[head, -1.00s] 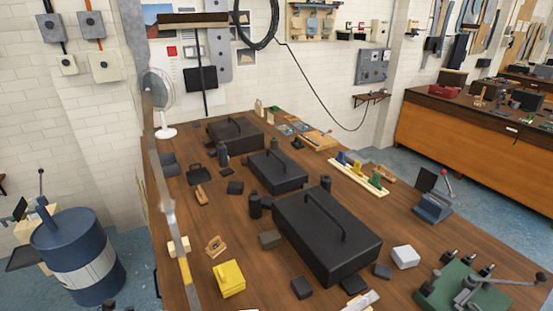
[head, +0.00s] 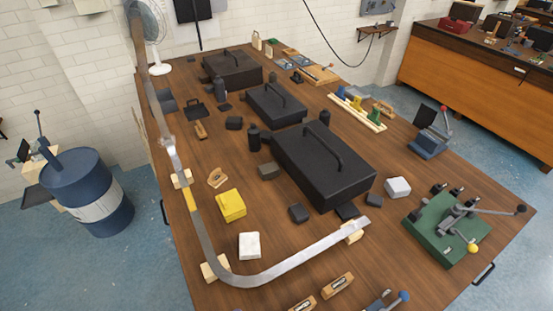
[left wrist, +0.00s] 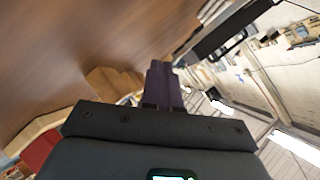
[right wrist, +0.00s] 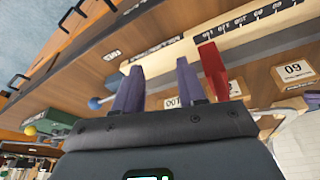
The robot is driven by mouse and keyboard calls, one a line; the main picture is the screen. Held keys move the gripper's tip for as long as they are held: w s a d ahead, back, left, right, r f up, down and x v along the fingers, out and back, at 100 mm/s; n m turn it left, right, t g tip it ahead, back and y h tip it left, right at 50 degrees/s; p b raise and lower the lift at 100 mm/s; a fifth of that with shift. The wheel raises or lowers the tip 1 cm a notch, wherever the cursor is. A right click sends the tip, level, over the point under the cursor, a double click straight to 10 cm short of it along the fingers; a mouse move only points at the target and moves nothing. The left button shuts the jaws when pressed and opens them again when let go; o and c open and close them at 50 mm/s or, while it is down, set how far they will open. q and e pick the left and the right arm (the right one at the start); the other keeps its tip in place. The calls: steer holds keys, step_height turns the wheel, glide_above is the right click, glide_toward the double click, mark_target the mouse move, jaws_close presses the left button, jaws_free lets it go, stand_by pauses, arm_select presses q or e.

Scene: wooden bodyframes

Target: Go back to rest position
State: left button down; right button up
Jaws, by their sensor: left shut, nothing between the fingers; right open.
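My left gripper (left wrist: 163,85) shows in the left wrist view with its purple fingers together and nothing between them. A wooden surface (left wrist: 90,45) fills the upper left of that view. My right gripper (right wrist: 158,85) shows in the right wrist view with its two purple fingers apart and empty. Beyond its fingers are the wooden bench side and a pale scale strip with numbers (right wrist: 245,25). A red upright piece (right wrist: 212,70) stands beside the right finger; I cannot tell if they touch. Neither gripper shows in the head view.
The wooden bench (head: 300,240) holds black toolboxes (head: 322,165), a yellow block (head: 231,205), a white block (head: 249,245) and a green lever fixture (head: 447,225). A bent metal strip (head: 300,262) runs along the left and front. A blue drum (head: 88,190) stands left.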

steer(key=shift+w, duration=0.1)
arm_select(q)
steer(key=s+a+r+n+g+y, duration=0.3)
steer(key=s+a+n+g+y, duration=0.5)
steer(key=n, duration=0.8)
arm_select(e)
steer(key=shift+w+r, duration=0.1)
arm_select(q)
step_height(320, 180, up, 20)
steer(key=s+a+t+p, duration=0.1)
steer(key=a+p, duration=0.1)
steer(key=p, duration=1.8)
steer(key=shift+s+a+r+n+t, duration=0.25)
steer(key=shift+s+a+n+t, duration=0.05)
steer(key=shift+a+t, duration=0.1)
arm_select(e)
step_height(320, 180, up, 20)
steer(key=shift+r, duration=0.2)
steer(key=shift+a, duration=0.1)
